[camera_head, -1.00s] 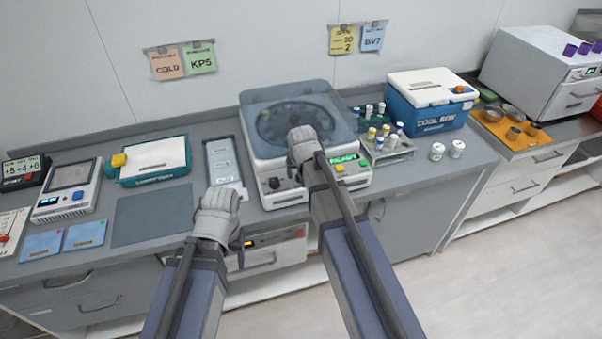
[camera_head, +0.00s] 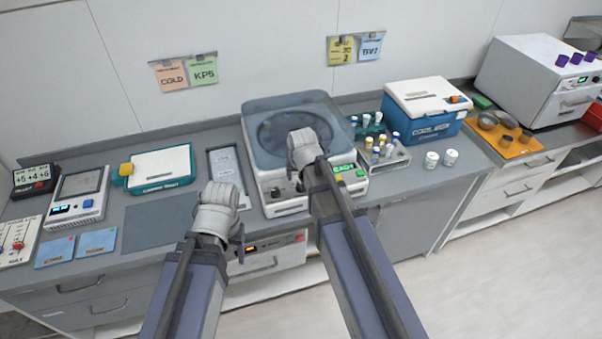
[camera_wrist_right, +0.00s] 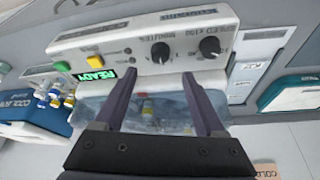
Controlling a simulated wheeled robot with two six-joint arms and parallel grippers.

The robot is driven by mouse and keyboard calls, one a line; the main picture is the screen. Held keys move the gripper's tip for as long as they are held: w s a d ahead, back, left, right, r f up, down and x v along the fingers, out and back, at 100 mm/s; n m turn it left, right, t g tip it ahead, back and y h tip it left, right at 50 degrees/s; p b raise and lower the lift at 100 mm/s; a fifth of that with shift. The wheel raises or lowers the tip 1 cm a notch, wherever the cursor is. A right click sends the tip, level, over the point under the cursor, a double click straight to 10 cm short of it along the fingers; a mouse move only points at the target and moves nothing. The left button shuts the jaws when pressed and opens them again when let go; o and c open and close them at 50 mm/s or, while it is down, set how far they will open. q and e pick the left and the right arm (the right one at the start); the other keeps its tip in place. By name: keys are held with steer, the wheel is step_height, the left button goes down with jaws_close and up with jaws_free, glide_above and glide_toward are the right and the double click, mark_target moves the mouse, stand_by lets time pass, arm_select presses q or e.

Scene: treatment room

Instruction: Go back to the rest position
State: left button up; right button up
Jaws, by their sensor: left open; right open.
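My left gripper (camera_head: 222,196) is held in front of the counter near the dark grey mat and the narrow tray, with nothing seen in it. Its fingertips are hard to make out. My right gripper (camera_head: 302,140) is in front of the centrifuge (camera_head: 355,133), overlapping its lid and front panel in the head view. In the right wrist view the two dark fingers (camera_wrist_right: 160,88) are spread apart with nothing between them. Behind them are the centrifuge's lid and its panel (camera_wrist_right: 148,45), with knobs and a lit READY display.
A cool box (camera_head: 430,127), a vial rack (camera_head: 390,160) and two white jars (camera_head: 431,160) stand right of the centrifuge. A teal-and-white case (camera_head: 160,168), a grey mat (camera_head: 160,219) and a narrow tray (camera_head: 226,166) lie left. Open floor (camera_head: 500,275) is at the lower right.

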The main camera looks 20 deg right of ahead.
stand_by(0.3)
steer(key=s+a+f+n+g+b, duration=0.2)
steer(key=s+a, duration=0.4)
steer(key=s, duration=0.4)
steer(key=s+a+f+n+g+b, duration=0.2)
steer(key=s+a+f+n+b, duration=0.1)
steer(key=s, duration=0.7)
steer(key=a+f+n, duration=0.1)
steer(key=a+f, duration=0.1)
steer(key=a, duration=0.1)
steer(key=shift+s+a+f+b, duration=0.2)
steer(key=shift+s+a+b, duration=0.05)
steer(key=shift+s+b, duration=0.1)
